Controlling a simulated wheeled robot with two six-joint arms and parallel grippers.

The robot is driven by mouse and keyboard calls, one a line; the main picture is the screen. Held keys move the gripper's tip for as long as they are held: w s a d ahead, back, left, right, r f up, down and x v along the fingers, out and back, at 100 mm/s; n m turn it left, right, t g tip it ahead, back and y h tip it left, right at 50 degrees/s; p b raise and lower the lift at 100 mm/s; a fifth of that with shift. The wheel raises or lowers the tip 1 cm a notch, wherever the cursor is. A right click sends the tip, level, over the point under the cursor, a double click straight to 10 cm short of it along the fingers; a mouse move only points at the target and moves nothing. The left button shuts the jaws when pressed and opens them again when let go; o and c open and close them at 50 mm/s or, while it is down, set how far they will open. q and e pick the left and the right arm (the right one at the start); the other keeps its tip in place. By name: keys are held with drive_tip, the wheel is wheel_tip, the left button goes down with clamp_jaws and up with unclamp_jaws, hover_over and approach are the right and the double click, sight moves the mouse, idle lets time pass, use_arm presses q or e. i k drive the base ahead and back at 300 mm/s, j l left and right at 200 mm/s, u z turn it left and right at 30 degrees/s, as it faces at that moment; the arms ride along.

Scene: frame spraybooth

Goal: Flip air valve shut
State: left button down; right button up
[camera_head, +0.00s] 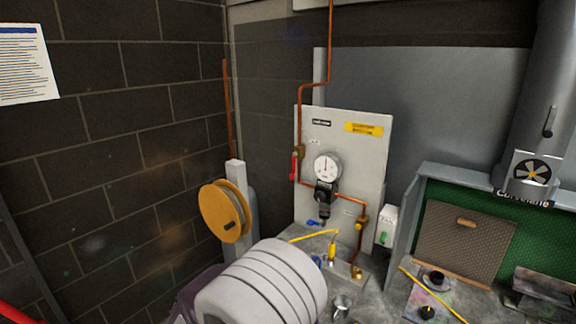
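A grey-white panel (345,130) on the back wall carries copper pipework, a round white gauge (327,167) and a black regulator (323,195). On the left vertical pipe sits a brass valve (300,152) with a red lever (293,167). The red lever hangs down, roughly in line with the pipe. A small blue lever (314,222) sticks out sideways at the lower left, below the regulator. Which lever the task means is not marked legibly. Neither of my grippers is in view, and nothing touches the levers.
A large pale ribbed cylinder (262,285) fills the bottom centre, in front of the bench. An orange hose reel (226,212) stands left of the panel. A green-lined booth (437,195) with a brown board is on the right.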

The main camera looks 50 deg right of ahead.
sight(292, 175)
drive_tip(key=i+z, duration=0.25)
drive_tip(key=i, duration=0.25)
drive_tip(key=i+j+z, duration=0.15)
drive_tip(key=i+z, duration=0.15)
drive_tip(key=i, duration=0.2)
drive_tip(key=i+j+z, duration=0.25)
drive_tip(key=i, duration=0.2)
drive_tip(key=i+z, duration=0.15)
drive_tip(key=z, duration=0.3)
drive_tip(key=i+z, duration=0.15)
drive_tip(key=z, duration=0.3)
drive_tip(key=i+j+z, duration=0.15)
drive_tip(key=z, duration=0.3)
drive_tip(key=i+j+z, duration=0.15)
drive_tip(key=z, duration=0.25)
drive_tip(key=j+z, duration=0.2)
drive_tip(key=z, duration=0.25)
drive_tip(key=i+j, duration=0.05)
